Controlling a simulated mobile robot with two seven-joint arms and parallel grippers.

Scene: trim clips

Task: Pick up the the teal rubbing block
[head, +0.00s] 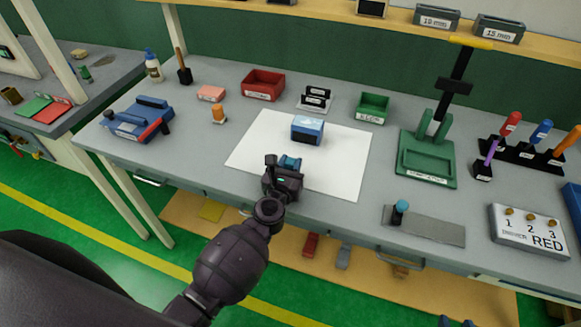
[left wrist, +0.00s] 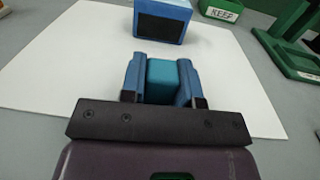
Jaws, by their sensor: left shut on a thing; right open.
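The teal rubbing block (left wrist: 162,80) is between the two blue fingers of my left gripper (left wrist: 161,83), which is shut on it, in the left wrist view. In the head view the left gripper (head: 289,165) is over the near part of the white sheet, and the block is mostly hidden by the fingers. I cannot tell whether the block still touches the sheet. My right gripper (head: 457,322) shows only as two dark blue tips, apart, at the bottom edge of the head view, with nothing seen between them.
A blue box (head: 307,130) stands on the white sheet (head: 345,165) just beyond the left gripper. Red (head: 263,84) and green (head: 373,107) bins stand behind.

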